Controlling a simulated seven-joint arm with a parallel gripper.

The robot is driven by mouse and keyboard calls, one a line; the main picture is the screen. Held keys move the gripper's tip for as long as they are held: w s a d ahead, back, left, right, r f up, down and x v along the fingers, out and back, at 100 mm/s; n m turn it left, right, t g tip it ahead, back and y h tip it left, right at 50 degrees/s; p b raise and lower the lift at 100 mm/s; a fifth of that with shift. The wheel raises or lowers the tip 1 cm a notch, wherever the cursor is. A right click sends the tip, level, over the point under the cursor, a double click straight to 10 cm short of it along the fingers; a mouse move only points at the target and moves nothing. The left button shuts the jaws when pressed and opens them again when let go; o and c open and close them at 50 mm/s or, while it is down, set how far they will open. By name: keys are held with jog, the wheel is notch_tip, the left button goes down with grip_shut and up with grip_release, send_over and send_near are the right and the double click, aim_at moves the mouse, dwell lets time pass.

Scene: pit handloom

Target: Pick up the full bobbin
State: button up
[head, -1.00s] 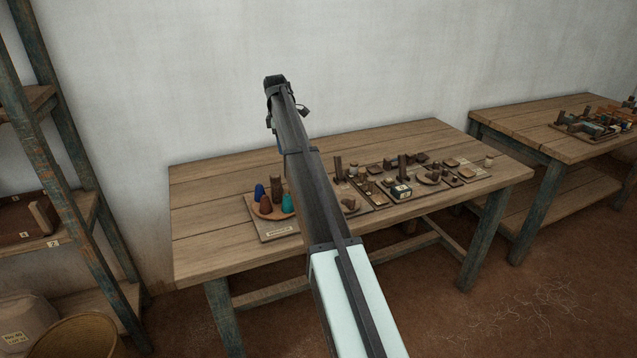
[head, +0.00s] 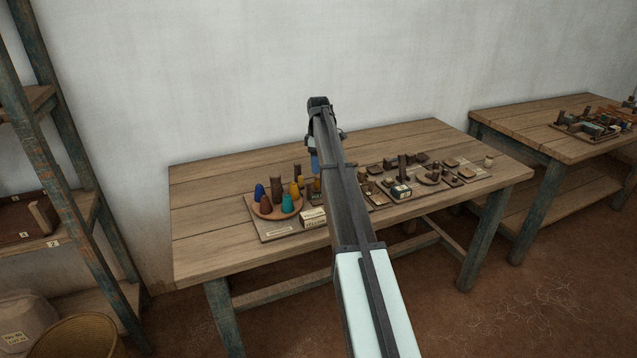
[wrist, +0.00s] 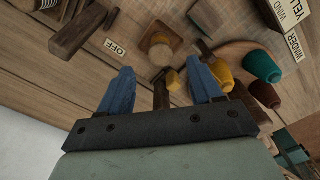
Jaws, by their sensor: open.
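My gripper (wrist: 162,86) is open in the wrist view, its two blue fingers apart with nothing held. In the head view, one blue finger (head: 315,162) shows above the table, left of my arm. A small yellow-wound piece (wrist: 173,80) shows below the gap between the fingers, beside a dark wooden post (wrist: 161,95). It looks like a wound bobbin, but I cannot tell for sure that it is the full one. My arm hides part of the table's middle in the head view.
A round tray (head: 262,213) holds blue, brown, teal and yellow cones on the table's left. A white label block (head: 312,217) stands beside it. An OFF label (wrist: 115,47) lies near a dark wooden block (wrist: 77,30). Several small wooden parts crowd the right; the table's left end is clear.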

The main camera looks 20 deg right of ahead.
aim_at(318, 177)
jog(key=shift+a+f, duration=0.15)
jog(key=shift+f, duration=3.2)
jog(key=c, duration=1.1)
